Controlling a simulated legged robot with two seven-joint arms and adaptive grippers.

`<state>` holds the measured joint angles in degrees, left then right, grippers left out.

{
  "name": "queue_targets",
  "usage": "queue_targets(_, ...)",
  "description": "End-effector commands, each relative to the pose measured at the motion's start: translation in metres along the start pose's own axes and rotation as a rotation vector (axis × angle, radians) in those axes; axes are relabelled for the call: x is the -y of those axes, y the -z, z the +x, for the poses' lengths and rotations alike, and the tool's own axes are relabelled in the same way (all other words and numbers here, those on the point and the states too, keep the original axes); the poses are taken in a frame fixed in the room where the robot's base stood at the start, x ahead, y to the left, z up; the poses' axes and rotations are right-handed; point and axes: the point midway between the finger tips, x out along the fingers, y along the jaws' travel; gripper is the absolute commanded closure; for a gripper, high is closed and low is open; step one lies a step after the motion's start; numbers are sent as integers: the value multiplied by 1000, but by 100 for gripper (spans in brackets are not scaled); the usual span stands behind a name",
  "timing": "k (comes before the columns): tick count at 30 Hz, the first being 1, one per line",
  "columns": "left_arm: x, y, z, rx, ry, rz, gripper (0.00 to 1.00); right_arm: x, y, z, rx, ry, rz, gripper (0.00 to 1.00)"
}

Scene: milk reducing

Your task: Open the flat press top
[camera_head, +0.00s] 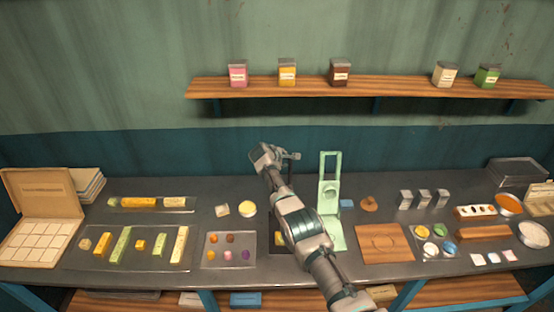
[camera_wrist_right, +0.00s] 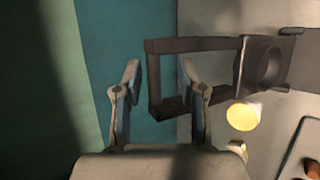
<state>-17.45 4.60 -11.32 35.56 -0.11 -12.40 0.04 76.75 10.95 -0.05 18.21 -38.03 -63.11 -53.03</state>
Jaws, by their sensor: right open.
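The light green flat press (camera_head: 329,196) stands mid-table, partly behind my right arm. Its top, with a round part and a rectangular loop handle (camera_head: 330,156), appears swung up and back from the base. My right gripper (camera_head: 290,156) is open and empty, left of the handle in the head view. In the right wrist view, the press top (camera_wrist_right: 266,66) looks dark. The handle's end bar (camera_wrist_right: 153,78) appears between the two fingers of the right gripper (camera_wrist_right: 160,72); I cannot tell whether they touch it. My left gripper is not in view.
A yellow disc (camera_head: 247,208) and a small pale block (camera_head: 222,210) lie left of the press. A wooden board (camera_head: 385,255) lies to its right. A tray of coloured pieces (camera_head: 213,262) is at front left. A wall shelf (camera_head: 400,86) holds several tins.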

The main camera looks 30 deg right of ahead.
Motion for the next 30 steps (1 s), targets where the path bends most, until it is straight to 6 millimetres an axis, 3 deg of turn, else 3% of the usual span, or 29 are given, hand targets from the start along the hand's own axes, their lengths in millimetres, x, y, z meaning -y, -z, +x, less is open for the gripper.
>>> queue_targets(9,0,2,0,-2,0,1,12,4,0,-27,-4,1,1,60)
queue_targets(21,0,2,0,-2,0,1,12,3,2,-101,-4,4,-1,60)
queue_targets(30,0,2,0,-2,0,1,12,3,2,-113,-3,6,-2,60)
